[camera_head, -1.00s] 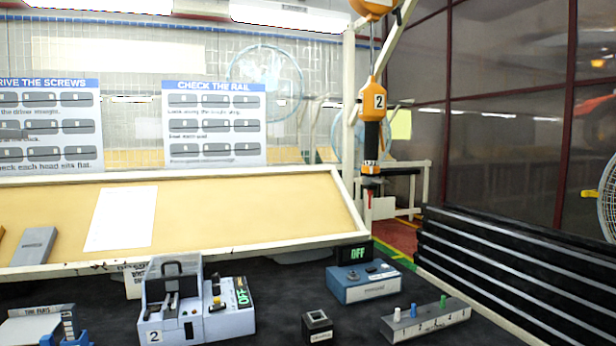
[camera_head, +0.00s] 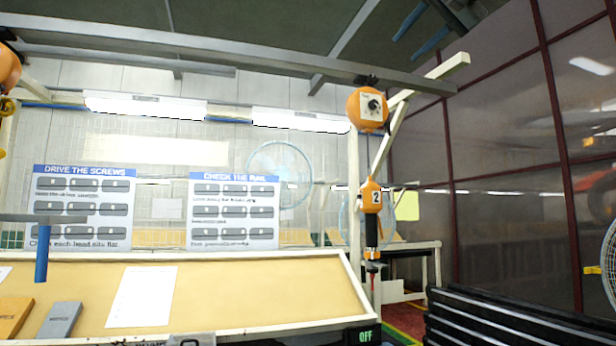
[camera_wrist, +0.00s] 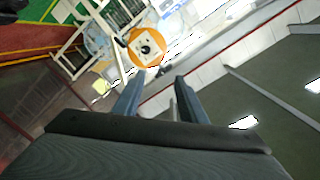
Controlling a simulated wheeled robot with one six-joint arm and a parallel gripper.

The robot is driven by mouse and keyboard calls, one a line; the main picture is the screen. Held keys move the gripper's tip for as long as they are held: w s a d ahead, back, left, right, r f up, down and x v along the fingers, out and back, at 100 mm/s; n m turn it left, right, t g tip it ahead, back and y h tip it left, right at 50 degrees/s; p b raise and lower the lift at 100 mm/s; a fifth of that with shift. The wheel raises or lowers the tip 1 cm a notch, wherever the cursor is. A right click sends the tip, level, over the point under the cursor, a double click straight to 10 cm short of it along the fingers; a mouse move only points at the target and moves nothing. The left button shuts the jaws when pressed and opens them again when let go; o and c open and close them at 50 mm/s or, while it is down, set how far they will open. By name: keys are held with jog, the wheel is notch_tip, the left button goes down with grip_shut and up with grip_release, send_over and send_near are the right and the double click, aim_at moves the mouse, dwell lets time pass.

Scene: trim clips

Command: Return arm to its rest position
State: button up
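My gripper (camera_head: 405,47) is at the top right of the head view, high up near the overhead beam. Its two blue fingers are apart with nothing held between them. In the wrist view the fingers (camera_wrist: 159,76) are also spread, with a clear gap. The rest of my arm is mostly out of view.
An orange screwdriver marked 2 (camera_head: 371,196) hangs below an orange balancer (camera_head: 367,109). The balancer also shows beyond my fingers in the wrist view (camera_wrist: 134,58). A grey overhead beam (camera_head: 230,55) crosses the top. Below are a tan sloped board (camera_head: 230,285) and black stacked rails (camera_head: 500,322).

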jog(key=w+d+f+g+h, duration=0.1)
jog(key=w+f, duration=0.2)
jog(key=f, duration=0.5)
jog(key=w+d+f+m+g, duration=0.15)
jog(key=w+f, duration=0.25)
jog(key=f, duration=0.5)
jog(key=w+f+n+g+h, duration=0.1)
jog(key=w+f+g, duration=0.15)
jog(key=f, duration=0.55)
notch_tip(320, 180, down, 24)
jog(key=a+g+h, duration=0.1)
jog(key=g, duration=0.2)
jog(key=s+a+f+n+g, duration=0.1)
jog(key=s+f, duration=0.2)
jog(key=f, duration=0.4)
jog(key=s+a+f+n+g+h, duration=0.1)
jog(key=s+f, duration=0.2)
jog(key=f, duration=0.4)
jog(key=s+a+f+n+g, duration=0.1)
jog(key=s+f+g, duration=0.15)
jog(key=f, duration=0.45)
jog(key=s+a+f+n+g+h, duration=0.1)
jog(key=s+a+f+n+g, duration=0.1)
jog(key=s+f, duration=1.5)
jog(key=s+n+g, duration=0.1)
jog(key=s, duration=0.2)
jog(key=shift+s+f, duration=0.25)
jog(key=shift+s, duration=0.15)
